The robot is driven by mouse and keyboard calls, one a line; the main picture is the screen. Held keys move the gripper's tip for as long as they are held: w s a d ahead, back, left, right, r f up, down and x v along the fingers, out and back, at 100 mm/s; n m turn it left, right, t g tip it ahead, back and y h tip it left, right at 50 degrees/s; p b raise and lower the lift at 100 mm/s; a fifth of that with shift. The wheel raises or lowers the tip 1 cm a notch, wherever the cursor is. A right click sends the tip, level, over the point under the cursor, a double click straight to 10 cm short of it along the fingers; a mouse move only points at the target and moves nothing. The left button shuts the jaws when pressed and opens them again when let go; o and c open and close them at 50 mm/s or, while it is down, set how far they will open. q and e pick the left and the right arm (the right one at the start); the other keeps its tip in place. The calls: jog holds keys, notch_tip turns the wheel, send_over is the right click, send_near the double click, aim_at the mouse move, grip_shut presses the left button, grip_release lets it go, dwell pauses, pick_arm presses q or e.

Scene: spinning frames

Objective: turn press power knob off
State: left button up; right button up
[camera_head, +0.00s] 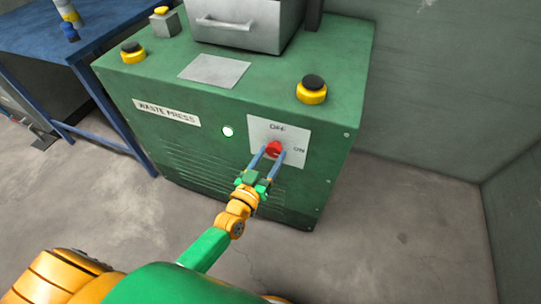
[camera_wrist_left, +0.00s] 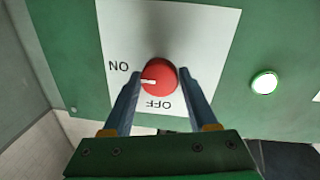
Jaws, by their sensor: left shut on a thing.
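The red power knob (camera_head: 273,148) sits on a white plate (camera_head: 299,135) marked OFF above and ON to the right, on the front of the green waste press (camera_head: 180,147). In the left wrist view the knob (camera_wrist_left: 158,78) appears with the labels upside down, and its white mark points left, toward the ON side. My left gripper (camera_head: 267,157) has its two blue fingers on either side of the knob and is shut on it. My right gripper is not in view.
A round lamp (camera_head: 228,131) left of the plate glows whitish green. Black-topped yellow buttons (camera_head: 312,92) stand on the press top, beside a grey metal box (camera_head: 247,25). A blue table (camera_head: 75,35) stands at the left. The floor at the right is clear.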

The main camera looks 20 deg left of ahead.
pick_arm(q)
jog(key=shift+n, duration=0.3)
jog(key=n+b, duration=0.1)
jog(key=n, duration=0.2)
jog(key=shift+f+n, duration=0.15)
jog(key=shift+n, duration=0.25)
jog(key=n+b, duration=0.1)
jog(key=n, duration=0.3)
jog(key=shift+d+n+t, duration=0.15)
jog(key=shift+n+t, duration=0.25)
jog(key=n+b, duration=0.1)
jog(key=n, duration=0.4)
jog(key=shift+d+n+y+b, duration=0.1)
jog(key=shift+n+y+b, duration=0.25)
jog(key=shift+n+y, duration=0.05)
jog(key=shift+r+n+y+b, duration=0.2)
jog(key=shift+n+y+b, duration=0.2)
jog(key=shift+n, duration=1.5)
jog(key=o, duration=1.4)
